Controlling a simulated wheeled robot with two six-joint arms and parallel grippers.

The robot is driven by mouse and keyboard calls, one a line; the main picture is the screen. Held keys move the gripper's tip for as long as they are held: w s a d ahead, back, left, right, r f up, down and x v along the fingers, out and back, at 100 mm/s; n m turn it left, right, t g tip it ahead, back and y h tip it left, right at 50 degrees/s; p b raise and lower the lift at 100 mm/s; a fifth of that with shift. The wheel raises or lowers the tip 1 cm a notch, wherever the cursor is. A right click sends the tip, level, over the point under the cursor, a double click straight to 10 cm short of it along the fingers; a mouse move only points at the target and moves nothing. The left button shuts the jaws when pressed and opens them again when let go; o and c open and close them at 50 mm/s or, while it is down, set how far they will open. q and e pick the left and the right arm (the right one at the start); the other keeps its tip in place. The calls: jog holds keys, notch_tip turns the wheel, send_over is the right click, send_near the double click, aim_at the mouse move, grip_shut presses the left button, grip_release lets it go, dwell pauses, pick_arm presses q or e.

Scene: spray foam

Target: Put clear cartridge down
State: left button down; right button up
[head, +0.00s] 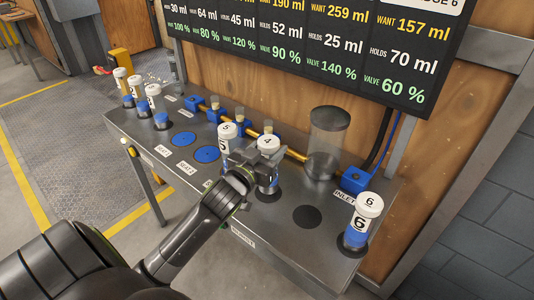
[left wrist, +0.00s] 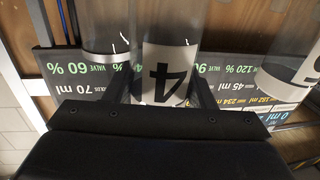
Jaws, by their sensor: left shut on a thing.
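My left gripper (head: 266,166) is shut on the clear cartridge numbered 4 (head: 268,145), around its upper body below the white cap. The cartridge is upright, with blue at its lower end, and stands at or just above a dark round spot on the metal bench (head: 345,262); I cannot tell if it touches. In the left wrist view the cartridge (left wrist: 167,75) shows between the two fingers, its 4 upside down. Cartridge 5 (head: 227,131) stands close on the left, partly hidden by the gripper. Cartridge 6 (head: 361,222) stands at the bench's right end. My right gripper is out of view.
Several more cartridges stand at the bench's left end. Two blue discs (head: 206,154) and a dark disc (head: 307,216) are bare. A clear tank (head: 328,143), a yellow pipe with blue valves (head: 215,117) and an inlet block (head: 355,180) line the back. A sign (head: 330,40) hangs above.

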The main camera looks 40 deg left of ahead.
pick_arm(q)
jog(key=shift+f, duration=1)
jog(key=c, duration=1)
grip_release()
jog(key=shift+f, duration=0.1)
jog(key=o, duration=0.4)
jog(key=shift+s, duration=0.1)
jog(key=s, duration=0.4)
jog(key=s+b, duration=0.1)
jog(key=s, duration=0.3)
jog(key=s+d, duration=0.1)
jog(key=s, duration=0.2)
jog(key=shift+s+b, duration=0.4)
